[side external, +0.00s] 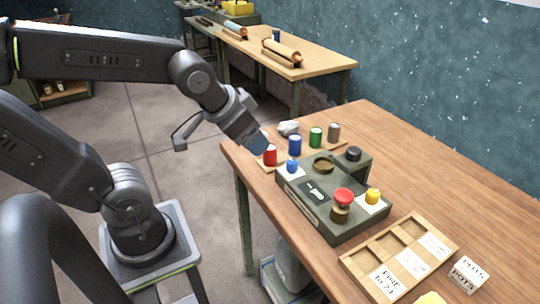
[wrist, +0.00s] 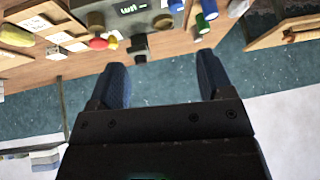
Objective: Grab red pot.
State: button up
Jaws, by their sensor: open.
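The red pot (side external: 270,156) is a small red cylinder standing upright at the near left end of a row of coloured pots, by the table's left edge. My gripper (side external: 258,142) is close above and to the left of it in the side view, tilted down, and seems apart from it. In the wrist view my gripper (wrist: 163,72) has its two blue fingers spread with nothing between them. I cannot make out the red pot in the wrist view.
A blue pot (side external: 295,145), green pot (side external: 316,138) and grey pot (side external: 334,132) stand in the same row. A grey machine (side external: 310,207) with a red button (side external: 343,196) sits just in front. A wooden tray (side external: 357,266) lies nearer.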

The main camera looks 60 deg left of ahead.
jog(key=w+a+f+t+y, duration=0.1)
jog(key=w+a+f+y, duration=0.1)
jog(key=w+a+f, duration=0.35)
jog(key=t+h, duration=0.3)
jog(key=t, duration=0.2)
send_near(270, 150)
jog(key=shift+m, duration=0.4)
jog(key=w+a+f, duration=0.2)
jog(key=w+f, duration=0.1)
jog(key=shift+w, duration=0.2)
jog(key=shift+s+d+f+t, duration=0.1)
jog(key=shift+s+f+t, duration=0.2)
jog(key=shift+t, duration=0.2)
jog(key=x, duration=0.7)
jog(key=shift+w+d, duration=0.15)
jog(key=shift+w, duration=0.05)
jog(key=c, duration=1)
jog(key=shift+r, duration=0.1)
